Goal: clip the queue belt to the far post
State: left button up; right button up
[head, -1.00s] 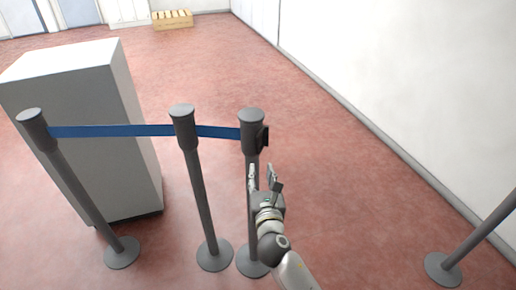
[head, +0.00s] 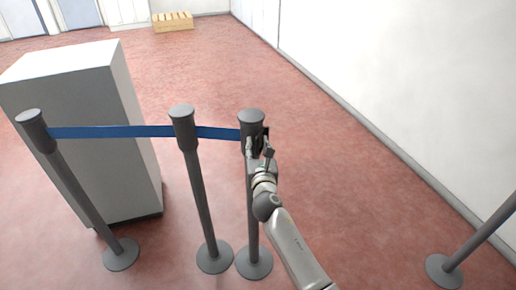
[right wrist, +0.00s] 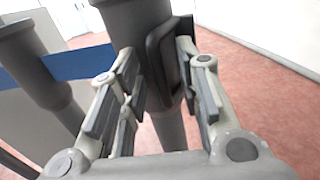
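A blue belt (head: 110,132) runs from the left post (head: 75,195) past the middle post (head: 200,195) to the head of the third post (head: 252,118). A dark clip (head: 265,140) sits on the right side of that head; in the right wrist view the clip (right wrist: 166,58) looks like a dark loop. My right gripper (head: 258,148) is at this clip, its open fingers (right wrist: 160,85) on either side of it. Whether they touch it I cannot tell. A separate post (head: 482,236) stands at the right edge, its top out of view. My left gripper is not in view.
A grey-white counter block (head: 75,105) stands behind the left and middle posts. A white wall (head: 410,90) runs along the right. A wooden crate (head: 173,22) lies at the back. The red floor between the third post and the right-edge post is clear.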

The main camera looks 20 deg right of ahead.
jog(key=shift+c, duration=0.5)
grip_shut()
